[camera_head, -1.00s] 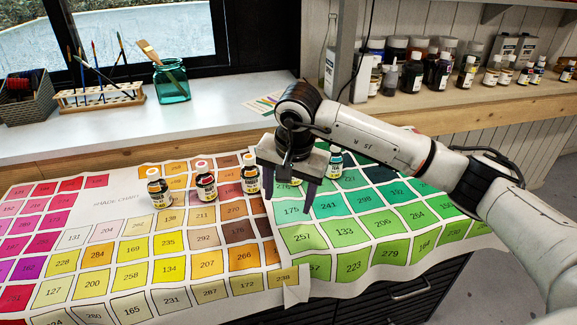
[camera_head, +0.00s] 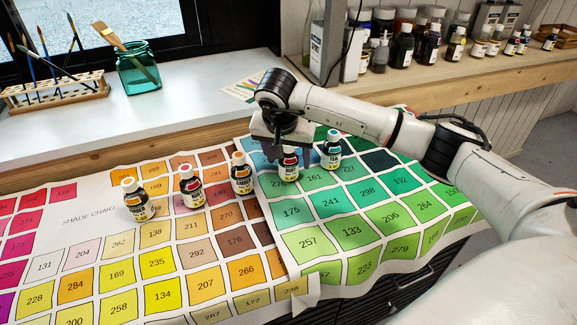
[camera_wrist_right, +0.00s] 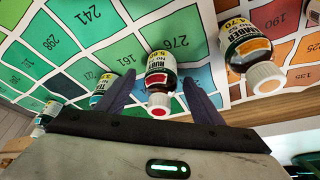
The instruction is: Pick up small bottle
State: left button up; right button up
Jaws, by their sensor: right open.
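Several small dark bottles with coloured caps and white labels stand in a row on the shade chart cloth (camera_head: 70,240). My right gripper (camera_head: 288,147) is over the bottle labelled Ruby (camera_head: 288,167), partly hiding its top. In the right wrist view the Ruby bottle (camera_wrist_right: 160,72), with its red cap, sits between my two spread fingers (camera_wrist_right: 160,100), with gaps showing. The teal-capped bottle (camera_head: 331,151) stands right of it, partly behind a finger in the wrist view. An amber bottle (camera_head: 241,174) stands to its left. My left gripper is not in view.
A white windowsill (camera_head: 190,90) behind holds a green glass jar (camera_head: 139,75) and a brush rack (camera_head: 55,95). More bottles line a wooden shelf at the back right.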

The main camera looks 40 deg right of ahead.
jog(key=shift+x, duration=1.2)
jog(key=c, duration=1.2)
